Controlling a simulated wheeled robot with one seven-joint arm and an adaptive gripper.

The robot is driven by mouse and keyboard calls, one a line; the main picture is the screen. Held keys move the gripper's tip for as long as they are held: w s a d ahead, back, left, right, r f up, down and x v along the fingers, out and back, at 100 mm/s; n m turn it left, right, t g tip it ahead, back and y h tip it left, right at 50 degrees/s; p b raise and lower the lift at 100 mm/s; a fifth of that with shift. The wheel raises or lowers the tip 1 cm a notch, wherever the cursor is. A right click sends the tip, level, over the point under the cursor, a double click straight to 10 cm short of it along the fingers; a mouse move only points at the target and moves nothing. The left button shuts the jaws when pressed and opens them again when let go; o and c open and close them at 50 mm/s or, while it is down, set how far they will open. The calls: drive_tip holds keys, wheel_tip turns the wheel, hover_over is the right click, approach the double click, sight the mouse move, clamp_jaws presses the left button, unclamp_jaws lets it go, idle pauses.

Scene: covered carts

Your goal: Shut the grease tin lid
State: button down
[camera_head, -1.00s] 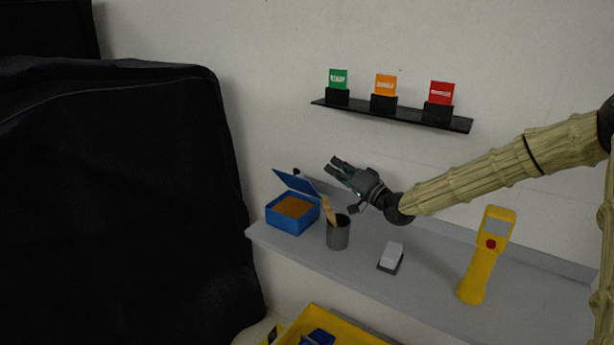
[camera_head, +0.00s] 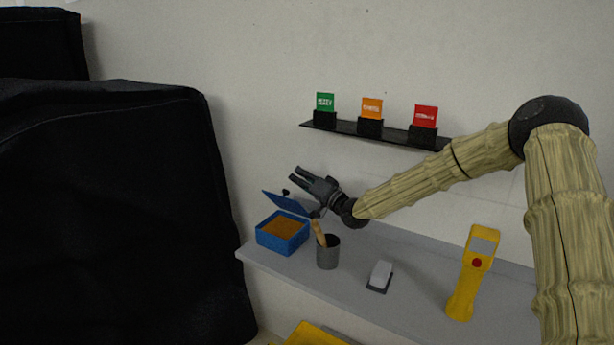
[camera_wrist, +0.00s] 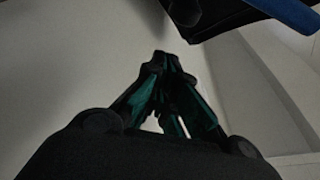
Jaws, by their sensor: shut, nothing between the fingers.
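The grease tin (camera_head: 283,240) is a blue box with brown-orange grease inside, at the left end of the grey shelf. Its blue lid (camera_head: 288,204) stands raised at the back of the tin, tilted open, with a dark knob on it. My gripper (camera_head: 294,173) is shut and empty, just above and behind the lid, pointing up and left. In the wrist view my closed fingers (camera_wrist: 165,62) show against the wall, and a blue edge of the lid (camera_wrist: 292,14) shows at the top right. I cannot tell whether the gripper touches the lid.
A grey cup (camera_head: 328,253) with a wooden-handled tool stands right of the tin. A white-topped block (camera_head: 380,275) and a yellow handheld device (camera_head: 472,275) are farther right. A black wall shelf (camera_head: 345,129) with coloured cards is above. A black-covered cart (camera_head: 110,220) is at left.

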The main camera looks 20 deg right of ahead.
sight(289, 201)
drive_tip(key=shift+s+a+f+p, duration=0.45)
drive_tip(key=shift+s+a+f, duration=0.4)
drive_tip(key=shift+f, duration=0.1)
drive_tip(key=shift+d, duration=0.1)
drive_tip(key=n+b, duration=0.1)
drive_tip(key=s+a+f+b, duration=0.1)
drive_tip(key=shift+s+a+n+b, duration=0.1)
drive_tip(key=shift+a+n+b, duration=0.15)
drive_tip(key=shift+n+b, duration=0.15)
drive_tip(key=shift+s+a+b, duration=0.3)
drive_tip(key=shift+a+b, duration=0.1)
drive_tip(key=shift+s+a, duration=0.1)
